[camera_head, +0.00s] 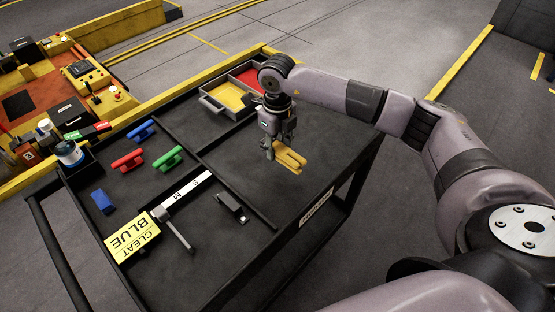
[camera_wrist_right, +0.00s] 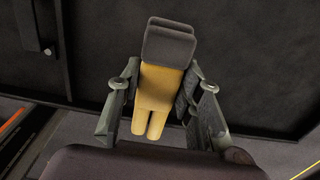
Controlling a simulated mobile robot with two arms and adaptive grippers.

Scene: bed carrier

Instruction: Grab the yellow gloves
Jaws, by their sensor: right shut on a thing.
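The yellow gloves (camera_head: 289,158) are at the right part of the black cart top in the head view. In the right wrist view the gloves (camera_wrist_right: 158,97) show a dark grey cuff at the top and yellow fingers pointing down. My right gripper (camera_head: 270,150) is shut on them, with one finger on each side (camera_wrist_right: 157,110). I cannot tell whether the gloves still touch the cart top. My left gripper is not in view.
Bins (camera_head: 229,98) stand behind the gripper. The cart top right of the gloves is clear.

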